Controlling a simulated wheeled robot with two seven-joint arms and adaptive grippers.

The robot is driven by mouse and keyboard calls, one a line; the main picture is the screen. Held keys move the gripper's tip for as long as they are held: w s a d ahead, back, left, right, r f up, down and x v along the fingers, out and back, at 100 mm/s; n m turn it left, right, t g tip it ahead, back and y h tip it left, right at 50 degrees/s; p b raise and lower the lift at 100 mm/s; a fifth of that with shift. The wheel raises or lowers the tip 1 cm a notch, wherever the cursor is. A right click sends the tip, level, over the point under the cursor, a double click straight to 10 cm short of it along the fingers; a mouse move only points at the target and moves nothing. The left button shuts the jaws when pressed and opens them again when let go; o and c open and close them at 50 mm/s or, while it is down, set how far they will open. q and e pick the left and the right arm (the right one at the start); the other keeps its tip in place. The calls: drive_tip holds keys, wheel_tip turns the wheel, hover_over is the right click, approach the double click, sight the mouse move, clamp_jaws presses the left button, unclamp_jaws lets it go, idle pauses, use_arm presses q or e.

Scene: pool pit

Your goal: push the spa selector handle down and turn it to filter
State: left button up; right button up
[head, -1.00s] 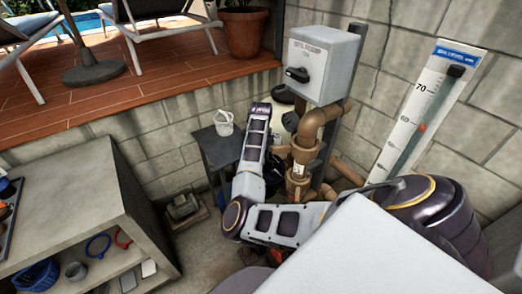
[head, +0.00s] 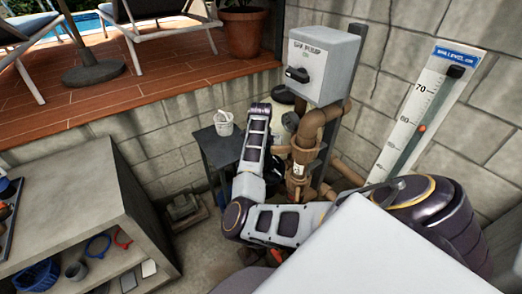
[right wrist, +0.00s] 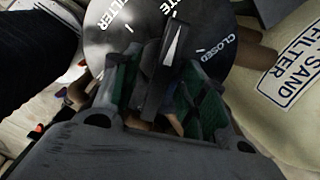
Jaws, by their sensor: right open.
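The selector dial (right wrist: 105,38) is a round grey plate in the right wrist view, lettered FILTER, a partly cut-off word ending in TE, and CLOSED. Its black handle (right wrist: 157,72) has a white pointer. The pointer aims between the TE word and CLOSED, away from FILTER. My right gripper (right wrist: 160,85) is open, its green-padded fingers on either side of the handle. I cannot tell whether they touch it. In the head view, my right forearm hides the dial and most of that gripper. My left gripper is not in view.
A cream sand filter tank (right wrist: 290,75) stands beside the dial. Brown pipes (head: 305,135) rise right of my right arm, below a grey switch box (head: 325,62). A small table (head: 218,150) with a white bucket (head: 224,122) and a concrete shelf (head: 70,170) stand left.

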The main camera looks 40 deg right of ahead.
drive_tip(key=shift+r+p, duration=1.55)
drive_tip(key=shift+r, duration=2)
drive_tip(key=shift+f, duration=0.1)
